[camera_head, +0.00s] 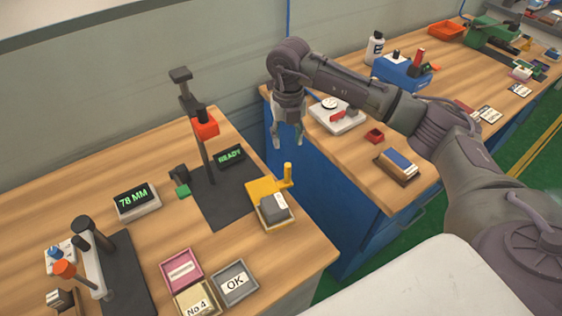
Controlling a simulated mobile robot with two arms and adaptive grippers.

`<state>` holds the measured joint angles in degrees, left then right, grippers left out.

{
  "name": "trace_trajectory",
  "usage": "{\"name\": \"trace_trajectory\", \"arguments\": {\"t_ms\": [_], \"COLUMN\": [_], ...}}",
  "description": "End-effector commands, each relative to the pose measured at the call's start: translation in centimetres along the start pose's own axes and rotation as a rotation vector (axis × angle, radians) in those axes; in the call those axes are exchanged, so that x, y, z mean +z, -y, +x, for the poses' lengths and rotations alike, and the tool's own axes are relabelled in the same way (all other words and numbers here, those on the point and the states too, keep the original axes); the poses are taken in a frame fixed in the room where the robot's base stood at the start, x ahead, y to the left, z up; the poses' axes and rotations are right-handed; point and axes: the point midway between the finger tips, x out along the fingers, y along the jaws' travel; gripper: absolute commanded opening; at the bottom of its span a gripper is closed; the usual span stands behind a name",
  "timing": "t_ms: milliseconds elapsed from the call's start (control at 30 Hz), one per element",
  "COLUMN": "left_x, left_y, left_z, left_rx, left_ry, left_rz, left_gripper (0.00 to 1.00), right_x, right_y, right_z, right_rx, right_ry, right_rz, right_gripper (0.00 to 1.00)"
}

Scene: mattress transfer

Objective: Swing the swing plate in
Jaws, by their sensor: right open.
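A yellow plate (258,188) with an upright yellow handle (288,174), which looks like the swing plate, is at the right edge of the dark base of a test stand (206,160). A grey block with a white label (274,208) sits at the plate's front part. The plate lies out to the right of the stand's red-orange head (205,126). My right gripper (288,138) points down, open and empty, in the air behind the handle in the picture and apart from it. My left gripper is not in view.
A display reading READY (231,157) stands behind the plate. A 78 MM display (137,200), pink tray (181,269), No 4 tray (196,299) and OK tray (235,282) are on the left bench. A gap separates it from the right bench, which holds a white scale (350,122).

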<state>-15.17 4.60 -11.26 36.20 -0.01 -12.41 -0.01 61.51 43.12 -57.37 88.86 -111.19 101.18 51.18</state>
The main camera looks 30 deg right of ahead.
Motion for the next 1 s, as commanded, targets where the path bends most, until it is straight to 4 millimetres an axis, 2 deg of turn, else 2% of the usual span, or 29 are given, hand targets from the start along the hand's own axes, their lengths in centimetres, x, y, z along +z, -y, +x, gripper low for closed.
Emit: {"name": "trace_trajectory", "arguments": {"t_ms": [200, 300, 433, 600, 700, 1000], "left_x": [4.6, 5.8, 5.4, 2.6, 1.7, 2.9], "left_y": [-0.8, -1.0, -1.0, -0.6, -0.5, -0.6], "left_z": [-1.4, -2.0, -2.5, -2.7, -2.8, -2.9], "left_rx": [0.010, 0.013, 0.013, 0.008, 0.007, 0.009], "left_ry": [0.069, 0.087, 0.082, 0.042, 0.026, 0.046], "left_rz": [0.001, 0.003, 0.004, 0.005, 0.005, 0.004], "left_gripper": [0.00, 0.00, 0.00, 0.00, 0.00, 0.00], "right_x": [-0.2, -0.2, -0.2, -0.1, -0.1, -0.1], "right_y": [-0.1, -0.1, -0.1, -0.1, -0.2, -0.1], "right_z": [3.6, 5.8, 8.6, 11.3, 12.4, 13.3], "right_rx": [0.000, 0.000, 0.001, 0.002, 0.003, 0.003], "right_ry": [-0.006, -0.006, -0.006, -0.003, -0.003, -0.001], "right_rz": [-0.002, -0.002, -0.002, -0.001, -0.002, -0.003], "right_gripper": [0.45, 0.45, 0.45, 0.45, 0.45, 0.45]}}
